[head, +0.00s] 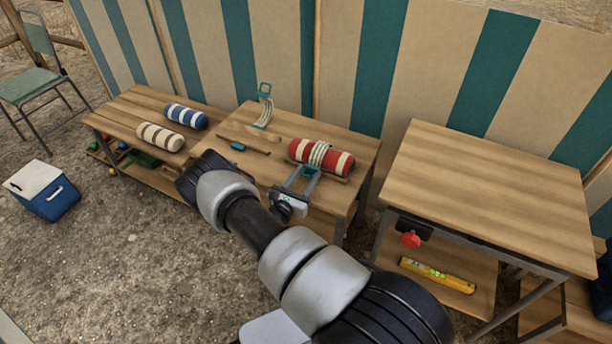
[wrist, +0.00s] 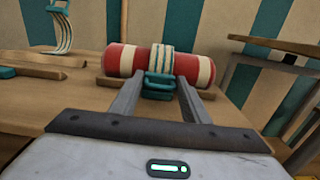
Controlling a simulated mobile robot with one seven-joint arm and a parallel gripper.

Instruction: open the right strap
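A red roll with cream bands (head: 335,163) lies on the middle table, also in the wrist view (wrist: 118,60). The right strap (head: 318,152), pale with thin teal stripes, goes over the roll's middle. Its teal buckle (wrist: 159,84) hangs at the roll's near side in the wrist view. My gripper (head: 303,174) is open in front of the roll. In the wrist view its two fingers (wrist: 158,80) stand on either side of the buckle with gaps, and hold nothing. The left strap (head: 265,110) stands up loose, its teal buckle end raised.
Left of the roll lie wooden strips and a teal-handled tool (head: 240,147). A blue-white roll (head: 186,116) and a cream-brown roll (head: 160,137) lie on the left table. The right table (head: 490,190) has a clear top. A striped wall stands behind.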

